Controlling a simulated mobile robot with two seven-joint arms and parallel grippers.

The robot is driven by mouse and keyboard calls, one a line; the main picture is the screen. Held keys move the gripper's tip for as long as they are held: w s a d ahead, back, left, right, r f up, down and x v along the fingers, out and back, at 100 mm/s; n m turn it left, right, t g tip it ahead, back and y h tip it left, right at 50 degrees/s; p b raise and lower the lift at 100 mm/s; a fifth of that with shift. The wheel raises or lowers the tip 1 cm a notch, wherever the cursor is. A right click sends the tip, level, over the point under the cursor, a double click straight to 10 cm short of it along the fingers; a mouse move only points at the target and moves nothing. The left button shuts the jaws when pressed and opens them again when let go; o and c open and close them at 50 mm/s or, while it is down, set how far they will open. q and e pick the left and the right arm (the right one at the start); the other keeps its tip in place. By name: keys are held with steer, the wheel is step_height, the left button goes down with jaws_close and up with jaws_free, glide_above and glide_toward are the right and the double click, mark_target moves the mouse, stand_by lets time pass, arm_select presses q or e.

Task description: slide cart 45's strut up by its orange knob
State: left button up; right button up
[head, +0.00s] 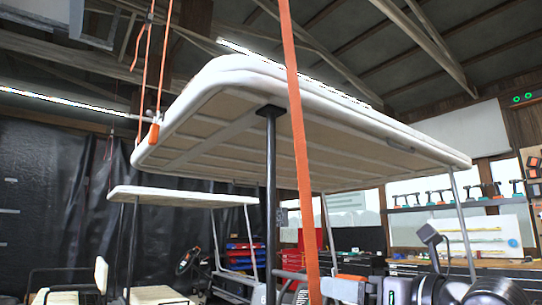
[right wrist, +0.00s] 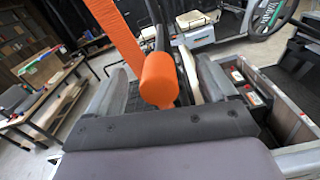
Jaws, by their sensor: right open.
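The cart's white roof panel (head: 290,130) spans the head view, tilted, its underside showing. A black upright strut (head: 270,190) meets the underside near the front edge. My right gripper (right wrist: 161,76) is open, with one grey finger on each side of the knob and gaps to both. My left gripper is not in view.
Another cart roof (head: 180,197) stands behind left. An open compartment with batteries (right wrist: 250,88) lies right of the gripper. A workbench (right wrist: 45,105) stands left.

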steer(key=b+v, duration=0.4)
steer(key=v, duration=0.4)
steer(key=shift+s+d, duration=0.2)
steer(key=shift+s, duration=0.05)
stand_by(0.4)
